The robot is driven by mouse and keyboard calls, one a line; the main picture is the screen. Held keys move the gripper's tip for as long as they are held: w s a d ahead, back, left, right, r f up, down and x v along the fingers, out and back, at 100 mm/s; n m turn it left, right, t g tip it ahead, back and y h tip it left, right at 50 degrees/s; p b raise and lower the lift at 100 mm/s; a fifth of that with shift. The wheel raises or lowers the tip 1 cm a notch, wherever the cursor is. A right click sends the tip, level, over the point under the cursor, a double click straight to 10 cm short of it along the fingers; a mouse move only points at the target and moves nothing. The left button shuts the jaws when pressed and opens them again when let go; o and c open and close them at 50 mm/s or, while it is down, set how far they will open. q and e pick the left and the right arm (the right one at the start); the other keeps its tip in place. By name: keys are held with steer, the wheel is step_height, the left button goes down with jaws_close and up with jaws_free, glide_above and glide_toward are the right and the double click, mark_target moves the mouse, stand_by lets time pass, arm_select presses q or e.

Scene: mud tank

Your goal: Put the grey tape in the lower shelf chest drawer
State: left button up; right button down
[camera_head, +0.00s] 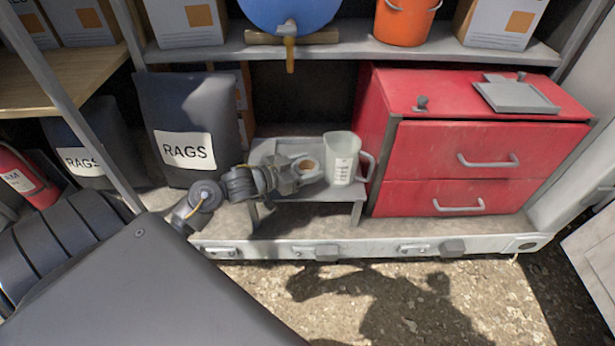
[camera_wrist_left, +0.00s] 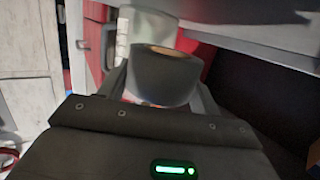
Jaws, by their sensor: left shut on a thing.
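The grey tape (camera_head: 309,177) is a roll with a tan core, above the small grey step-like stand on the lower shelf. My left gripper (camera_head: 303,171) is shut on it. In the left wrist view the tape (camera_wrist_left: 165,76) sits between the two fingers of my left gripper (camera_wrist_left: 166,95). The red drawer chest (camera_head: 380,112) stands to the right on the lower shelf. Its upper drawer (camera_head: 430,150) and lower drawer (camera_head: 400,199) look shut, each with a grey bar handle. My right gripper is not in view.
A clear measuring jug (camera_head: 342,158) stands just right of the tape, close to the gripper. Dark RAGS bags (camera_head: 180,110) stand to the left. A grey clipboard-like plate (camera_head: 515,96) lies on the chest. A slanting shelf post (camera_head: 75,105) crosses the left side.

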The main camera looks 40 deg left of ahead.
arm_select(q)
steer(key=shift+w+f, duration=0.2)
steer(key=shift+f, duration=0.05)
step_height(320, 180, down, 3)
steer(key=shift+r+b, duration=0.2)
steer(key=shift+b, duration=0.35)
steer(key=shift+f, duration=0.25)
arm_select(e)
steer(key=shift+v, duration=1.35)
arm_select(q)
steer(key=shift+f, duration=0.1)
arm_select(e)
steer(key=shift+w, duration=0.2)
arm_select(q)
steer(key=o, duration=1)
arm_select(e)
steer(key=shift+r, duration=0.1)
